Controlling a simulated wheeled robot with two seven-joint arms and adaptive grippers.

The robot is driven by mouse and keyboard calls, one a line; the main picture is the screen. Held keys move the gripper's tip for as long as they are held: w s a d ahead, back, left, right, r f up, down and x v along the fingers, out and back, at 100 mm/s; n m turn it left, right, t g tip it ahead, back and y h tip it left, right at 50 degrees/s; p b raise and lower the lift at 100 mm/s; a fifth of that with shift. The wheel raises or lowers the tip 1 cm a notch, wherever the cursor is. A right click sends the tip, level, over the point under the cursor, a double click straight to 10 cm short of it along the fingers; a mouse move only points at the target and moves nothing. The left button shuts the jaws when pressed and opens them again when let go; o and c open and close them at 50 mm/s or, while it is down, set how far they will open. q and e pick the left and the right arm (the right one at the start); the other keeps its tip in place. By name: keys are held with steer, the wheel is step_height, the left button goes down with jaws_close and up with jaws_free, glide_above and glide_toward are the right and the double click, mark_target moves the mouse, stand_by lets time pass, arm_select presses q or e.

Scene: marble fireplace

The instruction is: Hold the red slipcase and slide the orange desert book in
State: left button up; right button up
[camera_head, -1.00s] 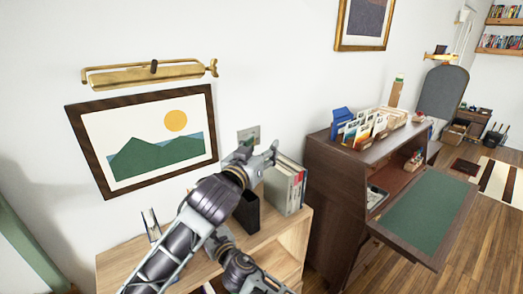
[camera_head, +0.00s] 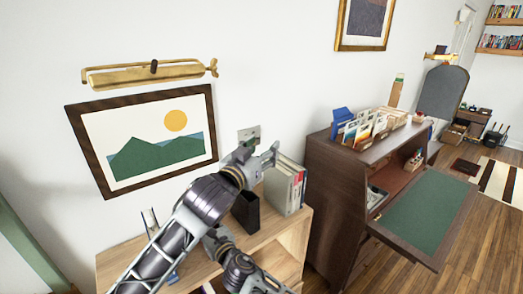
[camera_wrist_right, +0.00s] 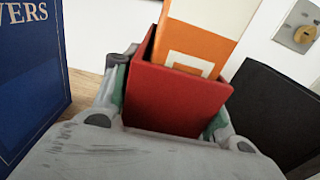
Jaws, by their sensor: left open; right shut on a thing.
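In the right wrist view, my right gripper (camera_wrist_right: 168,104) is shut on the red slipcase (camera_wrist_right: 175,98), with a finger on each side of it. The slipcase's open end faces up. The orange desert book (camera_wrist_right: 195,40), orange with a cream area, stands up out of that opening, its lower end hidden behind the slipcase's near wall. How deep it sits I cannot tell. In the head view my left gripper (camera_head: 257,155) is open above the shelf near the wall. The slipcase and orange book are hidden there behind my arms.
A black box (camera_head: 246,212) and grey binders (camera_head: 285,187) stand on the wooden shelf (camera_head: 120,262); the black box also shows at right in the wrist view (camera_wrist_right: 270,110). A blue book (camera_wrist_right: 30,75) is close on the left there. A dark desk (camera_head: 335,180) stands to the right.

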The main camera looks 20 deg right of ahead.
steer(key=o, duration=1.2)
steer(key=shift+s, duration=0.1)
steer(key=shift+v, duration=5.9)
steer(key=shift+r, duration=0.1)
